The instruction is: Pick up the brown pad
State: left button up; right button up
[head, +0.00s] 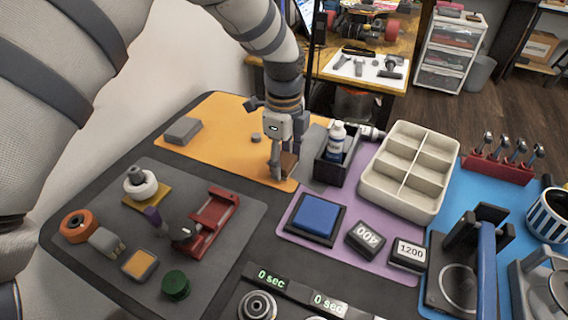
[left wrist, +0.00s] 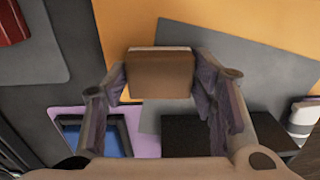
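The brown pad (left wrist: 160,75) is a flat square block with a paler far edge, between my left fingertips in the left wrist view. In the head view the pad (head: 289,164) shows beside the fingers, partly hidden by them. My left gripper (head: 277,168) points down near the orange mat's right edge. Its fingers (left wrist: 160,85) lie against both sides of the pad and appear shut on it. How far the pad is from the surface is hard to tell. My right gripper is not in view.
The orange mat (head: 220,140) holds a grey block (head: 183,131). A dark box with a white bottle (head: 336,140) and a beige compartment tray (head: 409,165) stand right of the gripper. A blue pad in a dark frame (head: 316,217) is in front; a red vise-like fixture (head: 212,222) is at left.

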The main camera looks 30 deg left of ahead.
aim_at(283, 159)
pick_arm(q)
jog(key=c, duration=0.3)
jog(key=shift+c, duration=0.2)
notch_tip(283, 159, up, 10)
jog(key=o, duration=0.4)
jog(key=shift+c, duration=0.2)
jog(key=c, duration=0.4)
jog(key=shift+r+p, duration=0.1)
jog(key=shift+p, duration=0.2)
dwell(0.6)
